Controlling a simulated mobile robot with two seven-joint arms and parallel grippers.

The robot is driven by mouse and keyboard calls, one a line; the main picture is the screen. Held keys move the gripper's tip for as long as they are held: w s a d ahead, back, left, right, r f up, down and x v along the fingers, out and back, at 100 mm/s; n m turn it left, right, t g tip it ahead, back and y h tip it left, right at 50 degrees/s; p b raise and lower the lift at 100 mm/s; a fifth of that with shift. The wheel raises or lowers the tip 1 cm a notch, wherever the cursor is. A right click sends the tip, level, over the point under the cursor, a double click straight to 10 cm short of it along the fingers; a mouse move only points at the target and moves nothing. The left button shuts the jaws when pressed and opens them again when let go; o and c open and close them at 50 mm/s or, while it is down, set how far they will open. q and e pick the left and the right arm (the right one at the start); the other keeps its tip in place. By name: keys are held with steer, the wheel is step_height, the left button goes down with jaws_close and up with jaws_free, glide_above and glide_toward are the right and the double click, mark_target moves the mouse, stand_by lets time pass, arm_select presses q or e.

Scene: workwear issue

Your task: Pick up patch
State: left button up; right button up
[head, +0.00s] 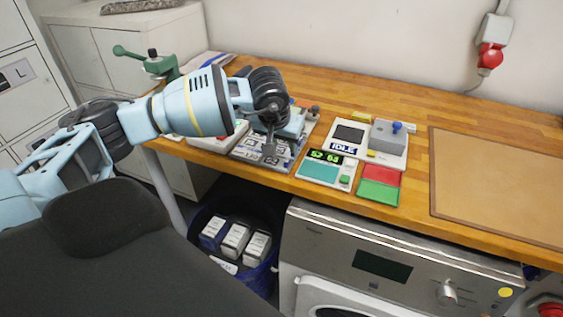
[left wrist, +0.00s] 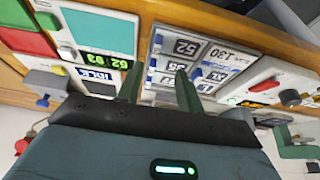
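Several patches with white printing on dark ground lie in a grey tray (head: 245,155) on the wooden bench. In the left wrist view one patch reads 52 (left wrist: 187,47), one reads 130 (left wrist: 220,54) and another appears to read XL (left wrist: 205,87). My left gripper (head: 269,152) is above the tray in the head view and hides part of it. In the left wrist view its two green fingers (left wrist: 161,82) stand apart over the patches, with a partly hidden patch between and beyond them. I see nothing held. My right gripper is not in view.
Right of the tray stand a device with a green display (head: 325,156), a unit reading IDLE (head: 343,147), and red and green pads (head: 380,185). A brown mat (head: 500,185) lies clear at right. A green hand press (head: 160,65) stands at left.

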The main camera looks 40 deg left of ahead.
mark_target(287, 159)
arm_select(q)
steer(key=shift+s+d+x, duration=0.1)
steer(key=shift+d+x, duration=0.05)
steer(key=shift+x, duration=0.75)
steer(key=shift+s+d+x, duration=0.15)
steer(key=shift+x, duration=0.7)
steer(key=shift+s+d+x, duration=0.1)
steer(key=shift+d+x, duration=0.1)
steer(key=shift+x, duration=0.7)
steer(key=shift+f, duration=0.15)
steer(key=shift+c, duration=0.2)
jaws_close()
